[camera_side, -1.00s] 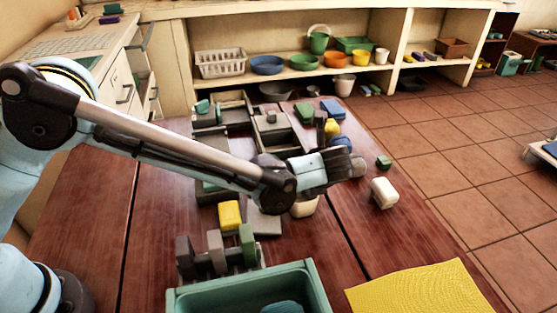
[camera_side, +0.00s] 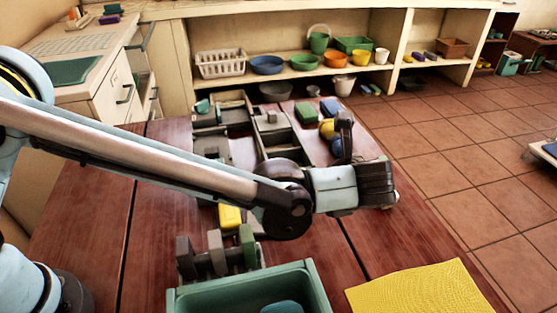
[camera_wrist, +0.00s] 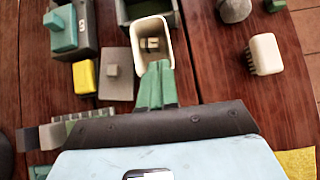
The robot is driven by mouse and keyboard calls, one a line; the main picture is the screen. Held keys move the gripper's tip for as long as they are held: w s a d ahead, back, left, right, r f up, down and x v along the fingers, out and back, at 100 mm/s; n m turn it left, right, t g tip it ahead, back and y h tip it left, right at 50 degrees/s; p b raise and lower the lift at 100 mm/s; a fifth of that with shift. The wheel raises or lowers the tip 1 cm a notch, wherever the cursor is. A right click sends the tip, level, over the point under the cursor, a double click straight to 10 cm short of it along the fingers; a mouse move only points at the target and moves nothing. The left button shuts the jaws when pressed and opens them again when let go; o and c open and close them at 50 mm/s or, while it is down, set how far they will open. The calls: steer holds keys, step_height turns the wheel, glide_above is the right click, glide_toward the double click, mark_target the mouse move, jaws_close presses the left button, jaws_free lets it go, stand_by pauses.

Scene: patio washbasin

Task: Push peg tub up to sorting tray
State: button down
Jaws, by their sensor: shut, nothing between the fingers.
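The peg tub (camera_wrist: 138,50) is a small cream, open-topped tub with small pieces inside, upper middle in the wrist view. In the side view my arm hides it. The grey sorting tray (camera_side: 262,133) has several compartments and lies up the table behind my arm. What looks like its near edge (camera_wrist: 123,22) shows just beyond the tub in the wrist view, with little gap between. My gripper (camera_wrist: 157,68) is shut and empty, its green fingertips at the tub's near side. I cannot tell whether they touch it. In the side view the fingertips are hidden.
A yellow block (camera_wrist: 85,77) and a grey lidded block (camera_wrist: 117,72) lie left of the tub. A white brush (camera_wrist: 265,54) lies to the right. A green bin (camera_side: 247,292) and yellow cloth (camera_side: 418,290) are at the front. Bare wood lies between tub and brush.

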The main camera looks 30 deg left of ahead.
steer(key=w+a+r+m+g+h, duration=0.2)
steer(key=w+a+m+g+h, duration=0.3)
steer(key=m, duration=0.7)
steer(key=w+a+r+m+g, duration=0.1)
steer(key=w+a+r+m, duration=0.15)
steer(key=a+m, duration=0.65)
steer(key=w+a+r+m+g+h, duration=0.1)
steer(key=w+a+m+g+h, duration=0.25)
steer(key=m, duration=1.05)
steer(key=shift+t, duration=0.45)
steer(key=x, duration=1)
steer(key=shift+w+a+f, duration=0.1)
steer(key=shift+w+a, duration=0.05)
steer(key=shift+w, duration=0.15)
steer(key=shift+s+d, duration=1.35)
steer(key=shift+d, duration=0.05)
